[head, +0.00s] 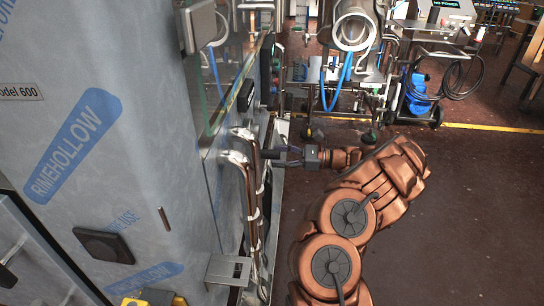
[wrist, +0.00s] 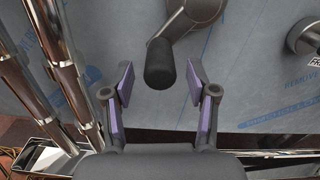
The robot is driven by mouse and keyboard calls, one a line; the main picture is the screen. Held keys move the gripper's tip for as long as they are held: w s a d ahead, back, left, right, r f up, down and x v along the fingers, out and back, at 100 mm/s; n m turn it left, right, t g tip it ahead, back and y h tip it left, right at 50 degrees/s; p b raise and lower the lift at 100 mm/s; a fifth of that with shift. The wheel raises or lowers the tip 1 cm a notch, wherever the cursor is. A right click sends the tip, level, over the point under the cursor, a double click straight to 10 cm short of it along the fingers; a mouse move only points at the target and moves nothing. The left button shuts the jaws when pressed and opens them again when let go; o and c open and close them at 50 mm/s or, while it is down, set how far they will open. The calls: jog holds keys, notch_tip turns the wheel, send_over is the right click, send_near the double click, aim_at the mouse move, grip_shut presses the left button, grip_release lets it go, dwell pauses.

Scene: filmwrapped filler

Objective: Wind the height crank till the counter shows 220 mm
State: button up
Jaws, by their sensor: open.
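The height crank shows in the wrist view as a dark arm with a rounded black grip (wrist: 160,65) on the film-covered panel (wrist: 250,85). The grip's near end lies between the two fingertips of my gripper (wrist: 160,81), with a visible gap on both sides. The fingers have purple inner pads and are open, holding nothing. In the head view my gripper (head: 290,157) reaches left to the machine's side, beside the metal pipes (head: 253,200). The crank cannot be made out there. I cannot see the counter or its reading in either view.
Shiny pipes (wrist: 68,75) run close along the left of the wrist view. A second round knob (wrist: 304,36) sits at its right. The wrapped cabinet (head: 100,150) fills the left of the head view. Brown floor (head: 460,220) is clear at right; carts stand behind.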

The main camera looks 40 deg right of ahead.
jog(key=shift+x, duration=1.2)
jog(key=shift+c, duration=0.4)
grip_shut()
